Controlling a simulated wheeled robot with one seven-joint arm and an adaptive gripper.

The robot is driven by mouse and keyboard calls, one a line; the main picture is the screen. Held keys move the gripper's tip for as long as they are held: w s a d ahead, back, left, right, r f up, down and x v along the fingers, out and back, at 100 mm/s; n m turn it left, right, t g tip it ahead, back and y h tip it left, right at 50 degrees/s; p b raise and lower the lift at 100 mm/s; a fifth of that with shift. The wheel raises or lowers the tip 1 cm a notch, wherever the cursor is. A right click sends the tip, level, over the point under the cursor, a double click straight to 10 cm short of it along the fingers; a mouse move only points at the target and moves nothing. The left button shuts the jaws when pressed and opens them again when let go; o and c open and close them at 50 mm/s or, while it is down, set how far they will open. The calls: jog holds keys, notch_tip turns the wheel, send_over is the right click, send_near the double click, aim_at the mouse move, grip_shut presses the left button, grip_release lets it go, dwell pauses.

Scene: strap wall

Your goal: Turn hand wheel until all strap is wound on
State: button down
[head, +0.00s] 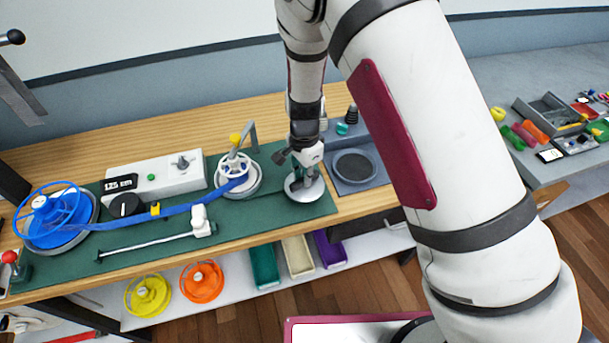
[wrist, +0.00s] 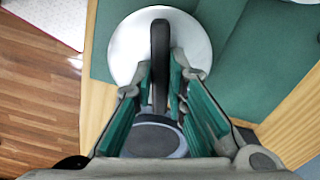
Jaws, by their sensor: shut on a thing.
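A pale round hand wheel (head: 292,190) lies on the green mat at its right end; it fills the top of the wrist view (wrist: 126,45). My gripper (head: 305,172) comes down over it from above. In the wrist view, my gripper's fingers (wrist: 161,78) are shut on the wheel's dark upright handle (wrist: 160,40). The blue strap (head: 135,222) runs from a large blue reel (head: 52,216) at the left to a white spool (head: 234,168) left of the wheel. Some blue strap is wound around that spool. My gripper partly hides the wheel in the head view.
A white box (head: 165,170) with a small display stands behind the strap. A slim rail with a white slider (head: 201,221) lies in front. A grey base with a dark disc (head: 355,168) stands right of the wheel. Yellow (head: 148,295) and orange (head: 202,281) reels sit on a lower shelf.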

jog(key=shift+m, duration=0.6)
jog(key=c, duration=1.6)
grip_release()
notch_tip(320, 180, up, 12)
